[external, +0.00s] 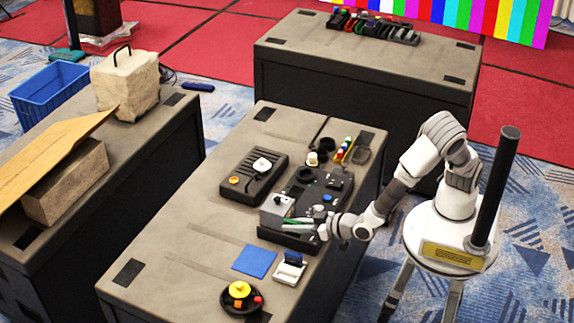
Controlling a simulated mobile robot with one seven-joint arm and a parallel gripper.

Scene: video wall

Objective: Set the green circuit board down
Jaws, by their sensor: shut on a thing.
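The green circuit board (297,221) shows as a thin green strip at the front part of a black device (305,240) on the middle case. My gripper (318,229) reaches in from the right, low over that device, and is shut on the board. A grey block (277,207) stands just behind and to the left of the board. I cannot tell whether the board touches the device beneath it, and its far side is mostly hidden.
A black control box (253,177) stands behind left. A blue mat (254,262), a white-and-blue item (289,268) and a black dish (241,297) lie in front. Small cups and coloured items (345,150) stand behind. The case top (175,245) at left is clear.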

